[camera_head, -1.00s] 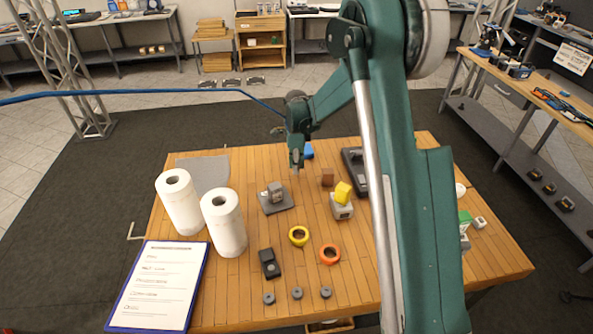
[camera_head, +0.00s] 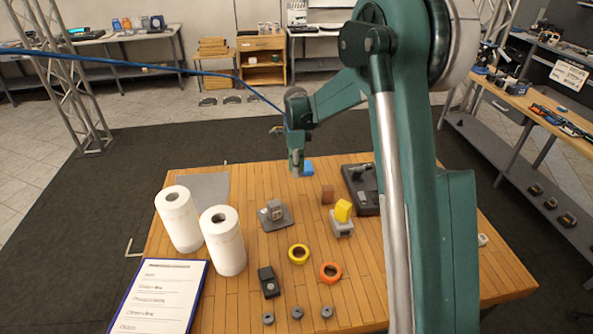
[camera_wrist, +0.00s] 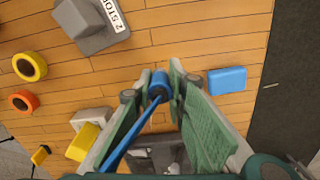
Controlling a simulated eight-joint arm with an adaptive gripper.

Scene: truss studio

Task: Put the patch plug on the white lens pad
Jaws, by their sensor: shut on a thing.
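My gripper (camera_head: 297,170) is above the far part of the wooden table. In the wrist view its fingers are closed around a blue plug with a blue cable (camera_wrist: 158,88), which I take for the patch plug. The cable runs down and left past the finger in that view. In the head view it rises away to the left (camera_head: 130,66). A blue block (camera_wrist: 227,80) lies on the table to the right of the fingers, apart from them; the head view also shows it behind my gripper (camera_head: 308,167). I cannot make out a white lens pad.
A grey block on a plate (camera_head: 273,215), yellow (camera_head: 298,254) and orange (camera_head: 331,272) tape rings, a yellow cube on a pale block (camera_head: 343,210) and two paper rolls (camera_head: 222,240) stand on the table. A dark device (camera_head: 360,185) is at the back. My arm hides the right side.

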